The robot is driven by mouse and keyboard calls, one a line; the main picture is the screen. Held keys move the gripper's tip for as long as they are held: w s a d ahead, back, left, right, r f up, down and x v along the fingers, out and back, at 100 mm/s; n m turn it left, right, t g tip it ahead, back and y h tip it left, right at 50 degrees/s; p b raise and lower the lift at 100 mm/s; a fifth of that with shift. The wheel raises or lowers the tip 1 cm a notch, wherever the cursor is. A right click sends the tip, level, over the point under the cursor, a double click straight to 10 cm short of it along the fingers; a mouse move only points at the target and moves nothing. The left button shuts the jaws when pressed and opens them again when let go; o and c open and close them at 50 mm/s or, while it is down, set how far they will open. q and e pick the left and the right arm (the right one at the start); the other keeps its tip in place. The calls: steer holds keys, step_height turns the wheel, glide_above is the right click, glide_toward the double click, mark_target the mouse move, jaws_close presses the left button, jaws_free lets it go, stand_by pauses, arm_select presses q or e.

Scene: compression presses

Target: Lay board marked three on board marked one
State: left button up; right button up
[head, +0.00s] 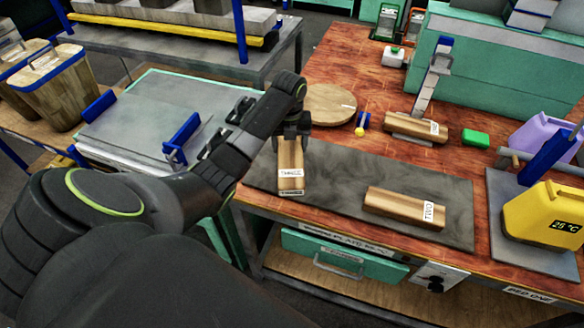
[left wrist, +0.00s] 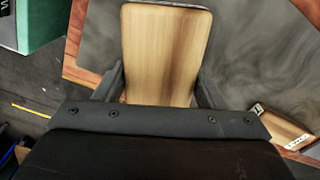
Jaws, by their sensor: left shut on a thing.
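The board marked three (head: 290,155) is a pale wooden block with its label toward the near end, over the left part of the dark mat. My left gripper (head: 291,130) is shut on its far part; the wrist view shows the board (left wrist: 165,55) between the fingers. Whether it touches the mat is unclear. The board marked two (head: 398,204) lies on the mat to the right; a corner shows in the wrist view (left wrist: 280,127). Another wooden board (head: 408,124) lies farther back beneath an upright metal piece; its label is unreadable. My right gripper is not in view.
The dark mat (head: 335,190) has bare room between boards three and two. A yellow jug (head: 540,215) stands at right.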

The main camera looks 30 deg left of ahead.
arm_select(q)
step_height(320, 180, down, 3)
steer(key=shift+w+r, duration=0.1)
step_height(320, 180, down, 4)
steer(key=shift+f+p, duration=0.25)
steer(key=shift+p, duration=0.05)
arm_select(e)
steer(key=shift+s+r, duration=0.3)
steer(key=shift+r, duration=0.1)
arm_select(q)
steer(key=shift+f, duration=0.15)
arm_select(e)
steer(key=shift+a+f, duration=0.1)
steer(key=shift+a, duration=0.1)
arm_select(q)
steer(key=o, duration=1.2)
steer(key=shift+o, duration=0.2)
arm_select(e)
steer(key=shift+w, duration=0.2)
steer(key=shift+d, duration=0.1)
